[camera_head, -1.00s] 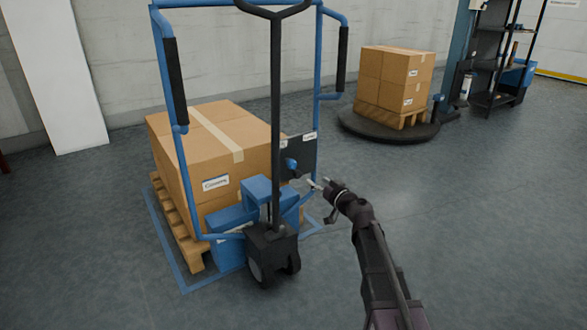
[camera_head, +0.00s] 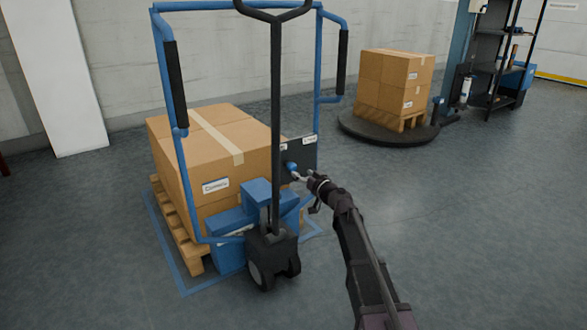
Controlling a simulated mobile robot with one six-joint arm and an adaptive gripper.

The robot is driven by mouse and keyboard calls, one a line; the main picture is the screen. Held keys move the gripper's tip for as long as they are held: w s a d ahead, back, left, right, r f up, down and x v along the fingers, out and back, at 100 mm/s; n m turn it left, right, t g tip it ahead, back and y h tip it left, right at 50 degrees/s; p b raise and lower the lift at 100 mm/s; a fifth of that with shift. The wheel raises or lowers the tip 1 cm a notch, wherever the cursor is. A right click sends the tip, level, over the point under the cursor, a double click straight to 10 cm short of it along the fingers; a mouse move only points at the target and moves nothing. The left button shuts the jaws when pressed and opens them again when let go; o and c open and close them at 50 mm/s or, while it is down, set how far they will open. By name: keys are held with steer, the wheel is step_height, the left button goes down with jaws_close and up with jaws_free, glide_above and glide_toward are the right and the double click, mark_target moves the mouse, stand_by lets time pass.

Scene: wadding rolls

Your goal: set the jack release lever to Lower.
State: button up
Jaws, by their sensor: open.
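The blue pallet jack stands at centre left, with a black upright handle (camera_head: 276,110) and a blue frame. A dark panel (camera_head: 305,155) with small white labels is on the right of the frame; the label text is too small to read. The blue lever knob (camera_head: 291,167) sits on this panel. My gripper (camera_head: 297,177) is open and empty, with its fingertips just below and to the right of the knob. I cannot tell whether they touch it. The fingers partly cover the panel's lower part.
A large carton (camera_head: 185,150) lies on a wooden pallet (camera_head: 165,215) behind the jack. At the back, stacked cartons (camera_head: 385,80) stand on a round dark turntable (camera_head: 365,128), near a dark shelf rack (camera_head: 490,70). The floor to the right is clear.

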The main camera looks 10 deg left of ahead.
mark_target(295, 168)
steer(key=shift+x, duration=2.85)
steer(key=shift+w, duration=0.1)
jaws_close()
